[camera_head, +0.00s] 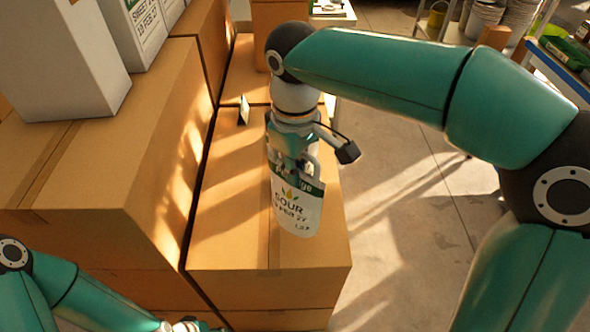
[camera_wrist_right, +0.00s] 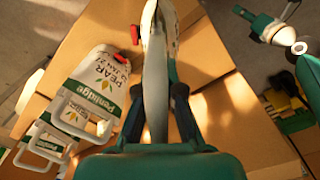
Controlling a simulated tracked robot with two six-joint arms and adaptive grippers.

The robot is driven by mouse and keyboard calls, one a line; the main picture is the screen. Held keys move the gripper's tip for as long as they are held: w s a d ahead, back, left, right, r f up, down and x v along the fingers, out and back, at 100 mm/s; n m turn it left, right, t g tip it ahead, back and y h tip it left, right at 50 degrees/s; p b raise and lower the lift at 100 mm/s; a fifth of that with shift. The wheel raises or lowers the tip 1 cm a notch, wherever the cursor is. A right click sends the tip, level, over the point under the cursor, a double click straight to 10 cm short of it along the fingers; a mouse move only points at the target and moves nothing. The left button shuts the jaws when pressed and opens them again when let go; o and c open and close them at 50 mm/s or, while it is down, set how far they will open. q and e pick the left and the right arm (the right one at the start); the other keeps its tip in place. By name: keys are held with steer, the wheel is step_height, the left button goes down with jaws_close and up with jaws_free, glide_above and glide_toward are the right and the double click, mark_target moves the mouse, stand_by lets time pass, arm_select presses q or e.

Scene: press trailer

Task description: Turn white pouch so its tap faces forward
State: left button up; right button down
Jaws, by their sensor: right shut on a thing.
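The white pouch (camera_head: 297,212) has a green band at its top and dark lettering on the side facing the head camera. It is upright over the top of the front cardboard box. I cannot tell whether its base touches the box. My right gripper (camera_head: 292,170) is shut on its upper edge from above. In the right wrist view the pouch (camera_wrist_right: 156,75) shows edge-on between the fingers. A red tap-like part (camera_wrist_right: 135,35) shows at its left edge there. No tap shows in the head view. My left gripper (camera_head: 187,326) is mostly cut off at the bottom edge.
Large cardboard boxes (camera_head: 110,190) stand left, carrying white cartons (camera_head: 60,55). White pouches with handles, one marked pear (camera_wrist_right: 100,85), show in the wrist view. A small card (camera_head: 244,110) stands behind the pouch. Open concrete floor (camera_head: 415,215) lies right, with shelving beyond.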

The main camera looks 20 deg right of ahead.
mark_target(295, 192)
steer(key=m+b, duration=0.1)
steer(key=m, duration=0.3)
steer(key=m+b, duration=0.1)
steer(key=m, duration=0.3)
steer(key=shift+b, duration=0.3)
steer(key=shift+f+b, duration=1.85)
steer(key=shift+f, duration=1.05)
steer(key=c, duration=1.2)
jaws_free()
steer(key=shift+c, duration=0.2)
steer(key=shift+s+f, duration=0.1)
step_height(295, 192, up, 11)
steer(key=shift+a+f, duration=0.1)
steer(key=shift+f, duration=0.05)
steer(key=shift+r, duration=0.65)
